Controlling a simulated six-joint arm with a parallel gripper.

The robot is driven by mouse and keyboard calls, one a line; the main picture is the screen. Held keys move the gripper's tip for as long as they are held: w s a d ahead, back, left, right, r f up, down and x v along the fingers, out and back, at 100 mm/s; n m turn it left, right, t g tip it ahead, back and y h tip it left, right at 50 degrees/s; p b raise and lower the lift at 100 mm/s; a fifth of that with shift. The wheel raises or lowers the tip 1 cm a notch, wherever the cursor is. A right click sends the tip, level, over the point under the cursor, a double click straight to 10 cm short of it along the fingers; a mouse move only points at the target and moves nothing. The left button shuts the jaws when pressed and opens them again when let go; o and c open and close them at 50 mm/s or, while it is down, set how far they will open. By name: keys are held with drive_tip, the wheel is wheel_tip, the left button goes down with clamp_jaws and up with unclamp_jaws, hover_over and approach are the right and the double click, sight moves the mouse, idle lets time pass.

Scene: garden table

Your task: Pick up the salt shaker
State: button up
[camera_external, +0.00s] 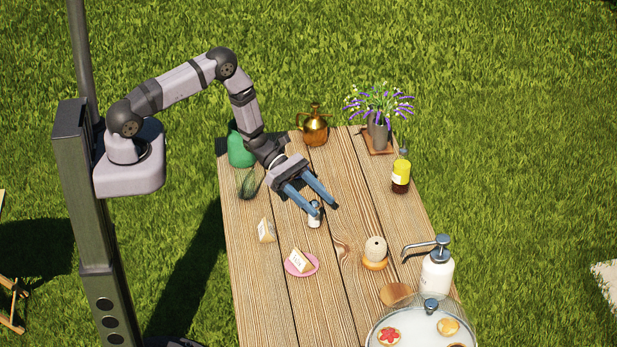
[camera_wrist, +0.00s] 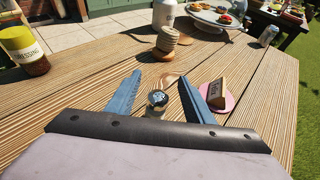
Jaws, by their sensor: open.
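The salt shaker (camera_external: 315,214) is a small pale, upright shaker with a dark and silver top, standing on the wooden table (camera_external: 260,290). In the wrist view the shaker (camera_wrist: 157,101) shows between the two blue fingers, nearer the palm than the tips, with its lower part hidden by my gripper's body. My gripper (camera_external: 322,207) is open, its fingers pointing down and forward, one on each side of the shaker in the picture. It also shows in the wrist view (camera_wrist: 160,84). I cannot tell whether a finger touches the shaker.
A pink plate (camera_external: 303,266) with a labelled wedge and another wedge (camera_external: 266,230) lie nearby.

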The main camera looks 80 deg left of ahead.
drive_tip(key=shift+f, duration=0.1)
drive_tip(key=shift+f+p, duration=0.3)
drive_tip(key=shift+f, duration=0.3)
drive_tip(key=shift+f+p, duration=0.3)
drive_tip(key=shift+f, duration=0.6)
drive_tip(key=shift+p+x, duration=0.3)
drive_tip(key=shift+x, duration=0.75)
drive_tip(key=shift+w+d+f, duration=0.1)
drive_tip(key=shift+w+d, duration=0.2)
drive_tip(key=shift+d, duration=0.05)
drive_tip(key=c, duration=1.1)
